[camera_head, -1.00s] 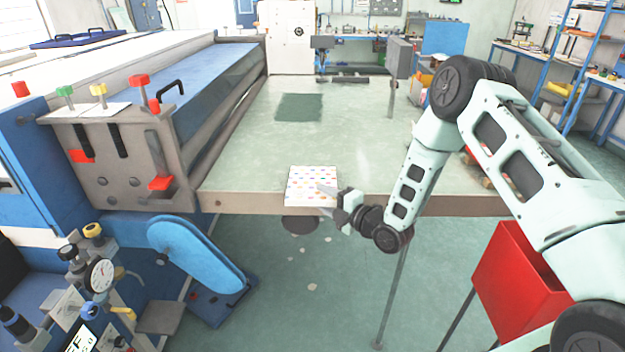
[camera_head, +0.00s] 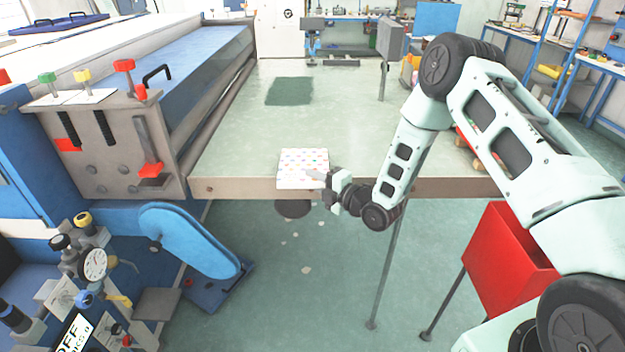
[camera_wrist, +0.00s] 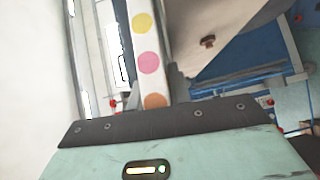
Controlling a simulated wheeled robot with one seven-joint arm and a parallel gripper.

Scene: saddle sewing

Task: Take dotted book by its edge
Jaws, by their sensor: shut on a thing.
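The dotted book (camera_head: 300,160), white with many small coloured dots, lies at the front edge of the green-topped table, its near side reaching over the edge. My gripper (camera_head: 320,178) is at the book's near right corner, shut on its edge. In the wrist view, the book's narrow edge (camera_wrist: 147,50) shows yellow, pink and orange dots and runs down between the fingers. The exact contact at the fingertips is hard to make out.
The table (camera_head: 230,140) is mostly bare, with a dark green mat (camera_head: 290,91) farther back. A blue-and-grey machine (camera_head: 120,150) borders it on the left. A red bin (camera_head: 505,250) stands in front, below the table at right.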

